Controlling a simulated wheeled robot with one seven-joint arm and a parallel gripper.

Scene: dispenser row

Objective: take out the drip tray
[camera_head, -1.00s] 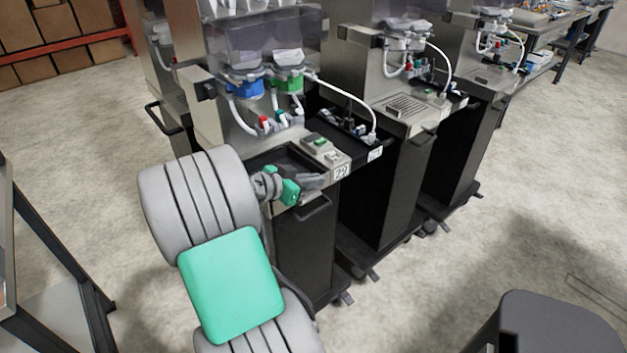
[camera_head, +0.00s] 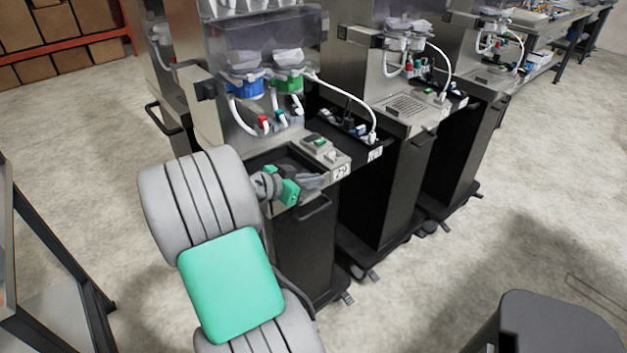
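The nearest dispenser (camera_head: 225,130), labelled 29, stands left of centre. In its front shelf is a dark recessed area (camera_head: 268,159) where the drip tray belongs. No grille shows there, and I cannot tell whether the dark surface is the tray or an empty recess. My gripper (camera_head: 314,182), with green and grey parts, is at the front edge of this shelf, beside the recess and below the small button panel. My forearm hides the left part of the shelf front. The fingers are small and seen from behind, so I cannot tell their opening or any contact.
A second dispenser has a slotted grille (camera_head: 405,107) on its shelf, and a third stands beyond it. White hoses (camera_head: 345,93) hang over the shelves. A dark-framed table (camera_head: 45,240) stands at the left. The floor at the right is largely clear.

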